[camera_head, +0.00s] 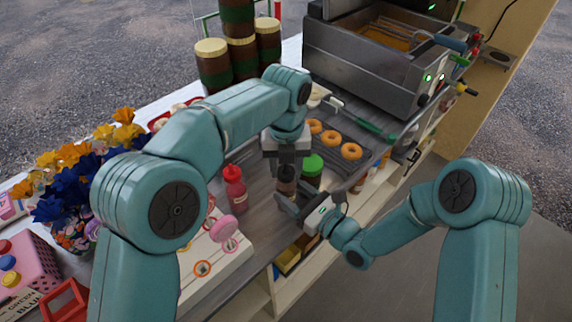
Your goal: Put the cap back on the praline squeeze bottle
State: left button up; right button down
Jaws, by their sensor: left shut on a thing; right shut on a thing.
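The dark brown praline squeeze bottle (286,186) stands upright on the grey counter, partly hidden by my grippers. My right gripper (287,203) comes in from the lower right and is shut around the bottle's lower part. My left gripper (286,164) points straight down directly above the bottle and is shut on the cap. The cap is small and dark and mostly hidden between the fingers. I cannot tell whether it touches the bottle's top.
A red squeeze bottle (235,190) stands left of the praline bottle, and a green-lidded jar (312,166) stands close behind it to the right. A tray of doughnuts (331,138) and a fryer (365,75) lie beyond. A white board with sweets (205,252) is nearer.

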pick_arm(q)
jog(key=o, duration=1.1)
notch_tip(320, 180, up, 12)
jog(key=shift+r, duration=0.1)
pick_arm(e)
jog(key=shift+c, duration=1.4)
grip_release()
